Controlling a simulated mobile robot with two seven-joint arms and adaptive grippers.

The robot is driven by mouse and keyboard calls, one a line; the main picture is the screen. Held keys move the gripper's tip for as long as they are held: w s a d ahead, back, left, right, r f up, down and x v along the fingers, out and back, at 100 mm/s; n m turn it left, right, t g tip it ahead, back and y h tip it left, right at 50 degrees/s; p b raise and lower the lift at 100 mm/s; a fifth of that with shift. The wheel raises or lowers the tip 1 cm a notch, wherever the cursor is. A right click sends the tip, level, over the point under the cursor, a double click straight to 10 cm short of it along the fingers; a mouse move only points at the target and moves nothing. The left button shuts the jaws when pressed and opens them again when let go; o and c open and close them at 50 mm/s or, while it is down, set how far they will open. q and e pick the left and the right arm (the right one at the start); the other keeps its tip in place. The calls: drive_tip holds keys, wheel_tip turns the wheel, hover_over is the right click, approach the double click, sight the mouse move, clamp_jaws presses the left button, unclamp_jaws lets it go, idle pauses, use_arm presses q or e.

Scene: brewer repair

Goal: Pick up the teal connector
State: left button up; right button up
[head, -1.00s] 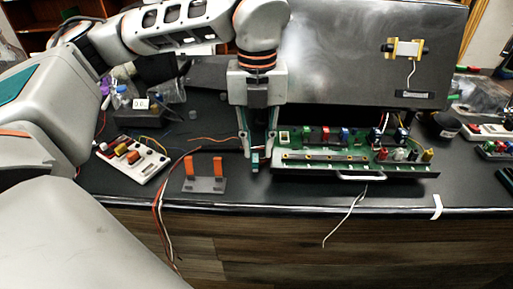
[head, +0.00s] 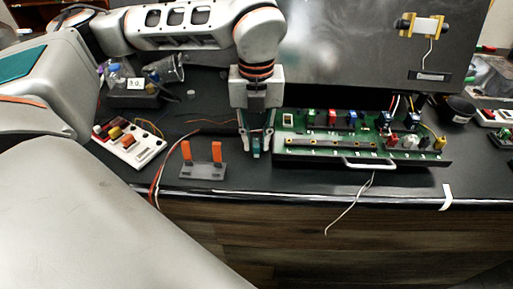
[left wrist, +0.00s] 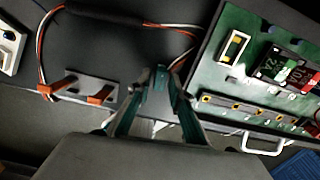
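The teal connector (head: 256,146) is a small block standing low at the bench top, between the orange-pronged stand and the green circuit board. My left gripper (head: 256,152) points down over it, with one finger on each side. In the left wrist view the fingertips (left wrist: 162,76) draw together with the teal connector (left wrist: 160,72) between them, and they look shut on it. The connector shows no clear lift from the bench. Its underside is hidden. My right gripper is not in view.
The green circuit board (head: 300,146) in its tray lies close to the right of the gripper. The grey stand with orange prongs (head: 203,170) is to the left, with red and white wires (head: 160,176) beside it. A white switch panel (head: 128,147) lies farther left.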

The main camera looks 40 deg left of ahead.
use_arm(q)
drive_tip(key=shift+f, duration=0.1)
clamp_jaws()
